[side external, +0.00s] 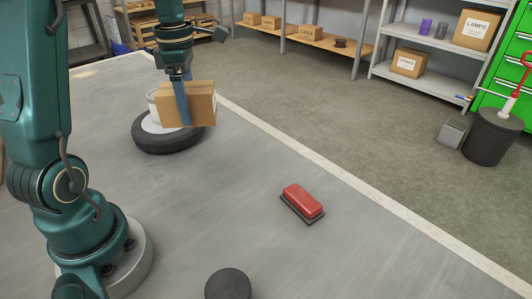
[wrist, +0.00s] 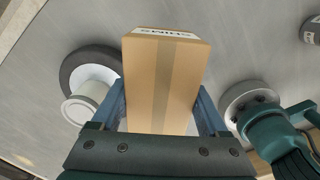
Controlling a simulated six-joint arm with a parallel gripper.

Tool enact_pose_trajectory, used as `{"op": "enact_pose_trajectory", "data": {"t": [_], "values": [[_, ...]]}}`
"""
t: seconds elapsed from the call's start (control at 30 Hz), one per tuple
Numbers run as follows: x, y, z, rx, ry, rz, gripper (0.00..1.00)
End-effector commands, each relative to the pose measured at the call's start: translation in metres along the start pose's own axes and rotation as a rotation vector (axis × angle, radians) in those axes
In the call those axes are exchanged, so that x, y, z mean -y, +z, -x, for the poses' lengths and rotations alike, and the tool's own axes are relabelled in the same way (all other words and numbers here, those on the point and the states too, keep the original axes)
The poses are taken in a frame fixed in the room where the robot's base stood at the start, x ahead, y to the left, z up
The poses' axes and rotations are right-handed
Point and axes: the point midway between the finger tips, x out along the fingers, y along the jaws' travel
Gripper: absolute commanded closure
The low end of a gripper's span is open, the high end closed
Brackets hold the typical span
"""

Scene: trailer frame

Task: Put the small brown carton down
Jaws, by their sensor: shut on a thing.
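The small brown carton (side external: 201,104) is held in my gripper (side external: 182,103), whose blue fingers close on its sides. In the side external view it hangs in front of a white tub (side external: 153,105) and above a black tyre-like wheel (side external: 168,143). The wrist view shows the carton (wrist: 163,80) between both fingers of my gripper (wrist: 160,115), with a tape strip and a white label at its far end. The carton looks raised off the grey surface; its exact height is hard to tell.
The wheel with a white centre (wrist: 92,75) and the white tub (wrist: 83,108) lie left of the carton in the wrist view. A red block on a dark base (side external: 302,202) and a dark round object (side external: 228,284) stand on the grey surface (side external: 370,245). Much of it is bare.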

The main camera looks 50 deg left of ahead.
Motion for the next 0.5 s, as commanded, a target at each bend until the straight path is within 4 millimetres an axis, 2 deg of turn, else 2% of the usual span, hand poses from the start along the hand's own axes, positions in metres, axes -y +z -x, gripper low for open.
{"op": "enact_pose_trajectory", "data": {"t": [0.03,0.27,0.5], "values": [[0.005,0.021,0.001,0.003,0.003,-0.066,1.00],[0.044,0.098,0.001,0.008,0.001,-0.332,1.00],[0.112,0.163,-0.001,0.012,-0.003,-0.617,1.00]]}}
